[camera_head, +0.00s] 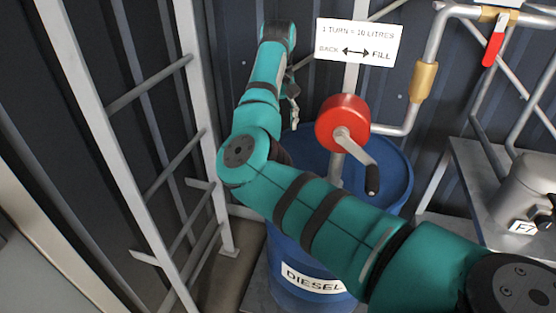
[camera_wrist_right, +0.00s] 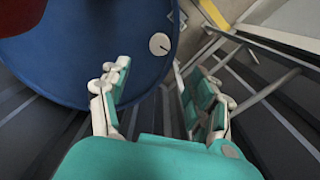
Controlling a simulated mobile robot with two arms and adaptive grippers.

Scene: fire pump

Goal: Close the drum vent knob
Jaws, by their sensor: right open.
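The blue drum (camera_head: 395,172) with a DIESEL label stands at the centre of the head view. Its top fills the upper left of the right wrist view (camera_wrist_right: 75,68). A small round white vent knob (camera_wrist_right: 159,44) with a short dark mark sits near the drum's rim in the wrist view. In the head view I cannot make out the knob. My right gripper (camera_wrist_right: 159,70) is open and empty, its fingers apart, with the knob ahead of the gap and not between them. In the head view the right gripper (camera_head: 293,108) is small beside the drum's far left edge.
A red hand pump (camera_head: 342,122) with a crank handle (camera_head: 371,180) rises from the drum. A grey ladder-like frame (camera_head: 118,160) stands at the left. Pipes with a red lever (camera_head: 494,48) and a bench with a grey canister (camera_head: 527,190) are at the right.

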